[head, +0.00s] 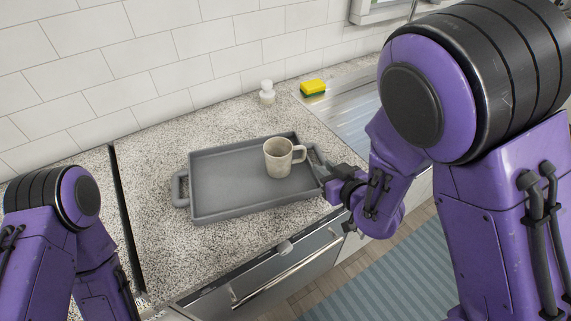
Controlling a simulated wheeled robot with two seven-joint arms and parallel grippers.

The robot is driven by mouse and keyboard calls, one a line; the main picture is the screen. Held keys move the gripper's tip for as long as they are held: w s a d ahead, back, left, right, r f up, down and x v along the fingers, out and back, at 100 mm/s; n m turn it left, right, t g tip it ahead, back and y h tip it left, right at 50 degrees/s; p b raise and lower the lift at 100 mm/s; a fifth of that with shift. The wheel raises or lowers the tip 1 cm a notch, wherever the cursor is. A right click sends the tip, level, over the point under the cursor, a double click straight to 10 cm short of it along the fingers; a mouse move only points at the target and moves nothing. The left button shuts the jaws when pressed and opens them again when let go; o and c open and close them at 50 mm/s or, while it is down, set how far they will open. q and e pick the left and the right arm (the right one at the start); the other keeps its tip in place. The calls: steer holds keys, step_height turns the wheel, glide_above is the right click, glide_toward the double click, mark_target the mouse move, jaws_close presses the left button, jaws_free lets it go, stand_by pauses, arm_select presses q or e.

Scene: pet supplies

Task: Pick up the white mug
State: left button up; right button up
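The white mug (278,158), off-white in colour, stands upright in the right part of a grey tray (217,205) on the speckled counter. Its handle (300,153) points right. My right gripper (319,170) is at the tray's right edge, just right of the mug and apart from it. It is small and dark against the tray's end, and I cannot tell whether its fingers are open or shut. My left arm comes in at the lower left, and its gripper is not visible.
A small white bottle (267,92) stands behind the tray near the tiled wall. A yellow and green sponge (313,88) lies by the metal sink area (345,108). The counter left of the tray (150,165) is clear. Drawers (285,275) are below the front edge.

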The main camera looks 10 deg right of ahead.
mark_target(305, 153)
steer(key=p+x, duration=0.1)
steer(key=x, duration=0.2)
steer(key=p+x, duration=0.1)
steer(key=x, duration=0.2)
steer(key=p+x, duration=0.1)
steer(key=x, duration=0.2)
steer(key=shift+w+a+r, duration=0.2)
steer(key=shift+w+a, duration=0.1)
steer(key=shift+w+f, duration=0.25)
steer(key=shift+w, duration=0.05)
steer(key=shift+r, duration=0.1)
jaws_close()
